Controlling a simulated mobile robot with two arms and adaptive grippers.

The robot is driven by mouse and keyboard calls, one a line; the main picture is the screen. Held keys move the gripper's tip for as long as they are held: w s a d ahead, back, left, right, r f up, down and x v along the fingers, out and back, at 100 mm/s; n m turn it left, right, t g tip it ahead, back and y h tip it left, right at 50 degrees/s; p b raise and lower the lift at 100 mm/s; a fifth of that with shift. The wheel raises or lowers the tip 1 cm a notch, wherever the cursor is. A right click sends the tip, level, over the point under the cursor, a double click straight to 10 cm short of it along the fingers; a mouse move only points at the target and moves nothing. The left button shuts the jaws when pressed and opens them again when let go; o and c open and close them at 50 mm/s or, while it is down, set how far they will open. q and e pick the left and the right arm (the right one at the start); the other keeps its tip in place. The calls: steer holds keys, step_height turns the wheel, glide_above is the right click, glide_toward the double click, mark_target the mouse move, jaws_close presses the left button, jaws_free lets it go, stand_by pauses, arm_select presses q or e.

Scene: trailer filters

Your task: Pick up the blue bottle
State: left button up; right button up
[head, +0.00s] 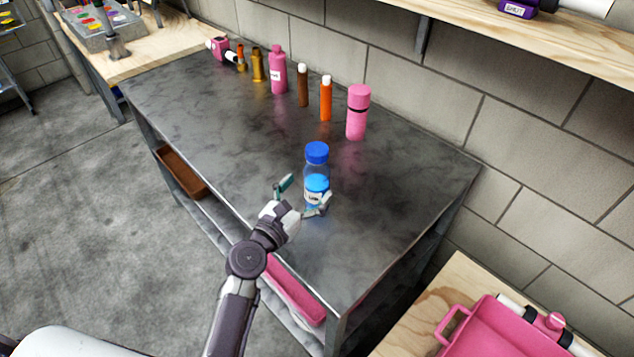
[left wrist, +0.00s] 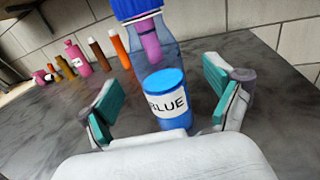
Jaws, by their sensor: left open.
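The blue bottle (head: 316,173) stands upright on the dark metal table (head: 400,195), with a blue cap, clear upper body and a white label. In the left wrist view the bottle (left wrist: 168,95) is large, and its label reads "BLUE". My left gripper (head: 304,194) is open at the near side of the bottle. In the left wrist view its two green-padded fingers (left wrist: 165,100) point toward the bottle, one on each side of its lower part. I cannot tell whether either finger touches it. My right gripper is not in view.
Behind the bottle stand a pink bottle (head: 357,112), an orange bottle (head: 326,99), a brown bottle (head: 303,86) and another pink bottle (head: 278,70). A wooden shelf (head: 520,30) juts from the wall above. The table is clear around the blue bottle. A pink bin (head: 490,335) sits lower right.

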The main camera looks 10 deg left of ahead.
mark_target(310, 184)
arm_select(q)
steer(key=x, duration=0.4)
steer(key=shift+a+f, duration=0.1)
steer(key=shift+a, duration=0.05)
steer(key=shift+w, duration=0.4)
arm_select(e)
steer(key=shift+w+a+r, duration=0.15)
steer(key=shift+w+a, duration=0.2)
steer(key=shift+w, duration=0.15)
arm_select(q)
steer(key=shift+s, duration=0.1)
steer(key=shift+c, duration=0.2)
steer(key=c, duration=1.5)
steer(key=shift+o, duration=0.2)
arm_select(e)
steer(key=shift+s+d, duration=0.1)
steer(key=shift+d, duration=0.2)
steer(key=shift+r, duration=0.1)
